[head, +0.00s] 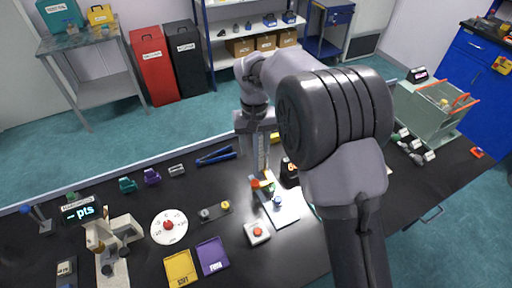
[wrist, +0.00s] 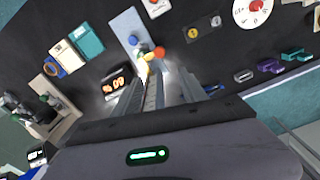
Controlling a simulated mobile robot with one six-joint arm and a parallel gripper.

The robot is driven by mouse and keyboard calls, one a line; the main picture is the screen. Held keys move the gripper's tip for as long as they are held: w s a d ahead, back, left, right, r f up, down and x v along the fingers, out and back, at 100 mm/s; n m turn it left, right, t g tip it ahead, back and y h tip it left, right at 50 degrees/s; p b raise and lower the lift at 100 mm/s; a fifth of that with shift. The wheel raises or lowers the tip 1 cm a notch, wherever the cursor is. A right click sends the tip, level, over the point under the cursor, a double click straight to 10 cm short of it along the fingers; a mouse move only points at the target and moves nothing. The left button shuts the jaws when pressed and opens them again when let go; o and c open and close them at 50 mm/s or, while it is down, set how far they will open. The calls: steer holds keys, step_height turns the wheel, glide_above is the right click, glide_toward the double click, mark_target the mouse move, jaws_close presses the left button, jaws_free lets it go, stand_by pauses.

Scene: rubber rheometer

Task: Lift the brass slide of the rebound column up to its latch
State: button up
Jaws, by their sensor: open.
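The rebound column (head: 262,157) is an upright strip with scale marks on a pale base plate (head: 287,212), right of the middle of the black bench. In the wrist view the column (wrist: 152,92) runs between my two fingers. A small yellow, brass-coloured part (wrist: 149,62), which looks like the slide, sits low on it beside a red knob (wrist: 160,52). A blue knob (wrist: 133,40) is on the base plate. My gripper (wrist: 160,78) points down over the column with its fingers open, one on each side. I cannot tell whether a finger touches it.
A small black display with orange digits (wrist: 115,84) stands close beside the column. A white box with a red button (head: 257,233), a round white dial (head: 169,227), yellow (head: 181,268) and purple (head: 212,256) trays and blue pliers (head: 216,156) lie to the left.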

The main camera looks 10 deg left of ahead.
mark_target(255, 181)
step_height(255, 181, down, 18)
steer(key=b, duration=0.2)
steer(key=shift+s+r+b, duration=0.15)
steer(key=shift+r+b, duration=0.1)
steer(key=shift+b, duration=0.1)
steer(key=shift+d, duration=0.1)
jaws_close()
stand_by(0.8)
